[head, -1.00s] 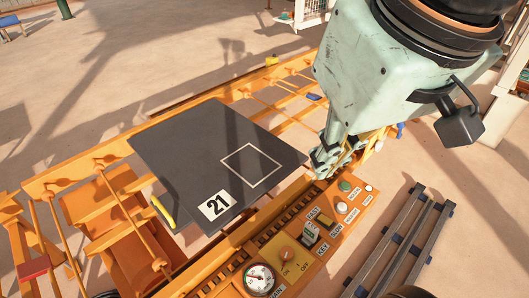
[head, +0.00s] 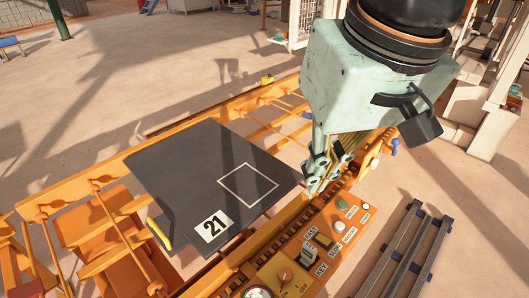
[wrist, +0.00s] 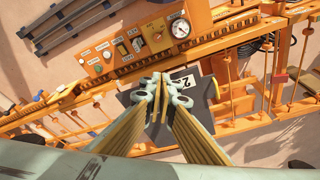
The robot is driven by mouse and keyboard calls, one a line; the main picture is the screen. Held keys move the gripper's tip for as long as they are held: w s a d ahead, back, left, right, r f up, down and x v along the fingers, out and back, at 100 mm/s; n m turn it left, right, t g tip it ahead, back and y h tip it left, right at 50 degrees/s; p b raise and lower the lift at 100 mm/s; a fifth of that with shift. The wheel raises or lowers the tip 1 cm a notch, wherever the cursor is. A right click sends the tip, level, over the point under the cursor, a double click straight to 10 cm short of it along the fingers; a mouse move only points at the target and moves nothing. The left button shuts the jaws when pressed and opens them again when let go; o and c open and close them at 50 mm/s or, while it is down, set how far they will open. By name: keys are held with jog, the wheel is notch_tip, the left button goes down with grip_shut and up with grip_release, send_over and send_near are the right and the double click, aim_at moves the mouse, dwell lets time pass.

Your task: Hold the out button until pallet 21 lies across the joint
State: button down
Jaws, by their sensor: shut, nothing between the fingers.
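Pallet 21 (head: 190,165) is a flat dark plate with a white square outline and a "21" label, lying on the orange frame (head: 75,180). It shows partly behind my fingers in the wrist view (wrist: 205,92). The orange control panel (head: 325,235) stands along the pallet's near right side, with several buttons and switches, a green button (head: 341,204) among them; it also shows in the wrist view (wrist: 100,66). Its small labels are too small to tell which is the out button. My gripper (head: 314,186) is shut and empty, near the pallet's right corner and beyond the green button. I cannot make out the joint.
A rack of dark rails (head: 403,245) lies on the floor right of the panel. A gauge (wrist: 181,28) sits at the panel's end in the wrist view. The floor (head: 150,75) beyond the frame is mostly open.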

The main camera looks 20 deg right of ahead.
jog(key=w+d+f+m+g+y+p, duration=0.15)
jog(key=w+d+f+m+g, duration=0.3)
jog(key=w, duration=0.55)
jog(key=m+t+y+p, duration=0.1)
jog(key=m+y+p, duration=0.55)
jog(key=m, duration=1.45)
send_over(341, 223)
jog(key=b, duration=0.2)
notch_tip(341, 223, down, 33)
jog(key=y, duration=0.1)
jog(key=shift+a+r, duration=0.1)
jog(key=shift+r, duration=0.1)
jog(key=shift+f, duration=0.2)
jog(key=shift+f+b, duration=2.05)
jog(key=shift+f, duration=0.85)
jog(key=shift+f+b, duration=0.4)
jog(key=shift+f, duration=0.9)
